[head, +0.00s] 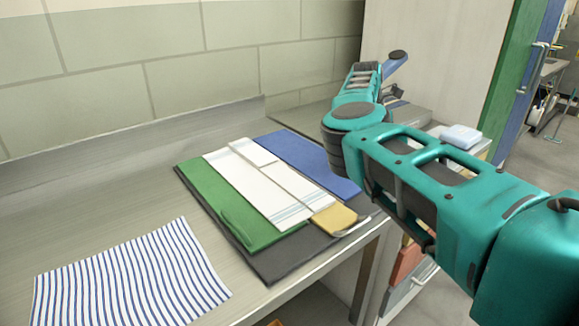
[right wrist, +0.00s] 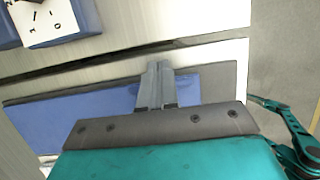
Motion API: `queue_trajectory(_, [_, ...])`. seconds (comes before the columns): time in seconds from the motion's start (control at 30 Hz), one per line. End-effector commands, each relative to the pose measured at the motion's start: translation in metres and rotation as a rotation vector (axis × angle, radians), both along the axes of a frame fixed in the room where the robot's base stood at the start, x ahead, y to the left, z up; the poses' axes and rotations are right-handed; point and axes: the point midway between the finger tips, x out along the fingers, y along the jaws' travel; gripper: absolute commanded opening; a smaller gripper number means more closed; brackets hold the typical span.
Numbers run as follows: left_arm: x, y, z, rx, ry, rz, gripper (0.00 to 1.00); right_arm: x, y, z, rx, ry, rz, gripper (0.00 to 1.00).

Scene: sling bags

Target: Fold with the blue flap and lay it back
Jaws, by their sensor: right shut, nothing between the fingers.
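The blue flap (head: 305,162) lies flat, opened out on the right side of a dark grey folding board (head: 270,262). The green flap (head: 212,200) lies flat on the board's left side. A white cloth with grey-blue end stripes (head: 255,188) lies between them, a narrow layer doubled over along its right side. A yellow patch (head: 335,218) shows at its near right end. In the right wrist view, the blue flap (right wrist: 80,120) lies beyond my right gripper (right wrist: 157,70), which is shut and empty. My left gripper is out of view.
A blue-and-white striped cloth (head: 130,275) lies flat at the front left of the counter (head: 100,205). A tiled wall (head: 190,75) stands behind. A folded pale cloth (head: 461,138) sits at the right, beyond my right arm.

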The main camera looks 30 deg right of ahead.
Motion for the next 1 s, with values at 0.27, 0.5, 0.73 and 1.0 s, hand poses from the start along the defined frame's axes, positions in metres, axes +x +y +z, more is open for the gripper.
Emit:
queue_trajectory(0.27, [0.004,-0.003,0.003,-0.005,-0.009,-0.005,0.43,0.000,0.001,-0.004,-0.001,0.000,0.000,0.00])
queue_trajectory(0.5, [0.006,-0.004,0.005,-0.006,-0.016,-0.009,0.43,0.000,0.001,-0.004,0.000,0.000,0.000,0.00])
queue_trajectory(0.73, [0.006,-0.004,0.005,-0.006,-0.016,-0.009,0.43,0.001,0.003,0.004,-0.001,-0.002,0.001,0.00])
queue_trajectory(1.0, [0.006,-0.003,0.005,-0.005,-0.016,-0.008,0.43,0.001,0.019,0.055,-0.002,-0.005,0.002,0.00])
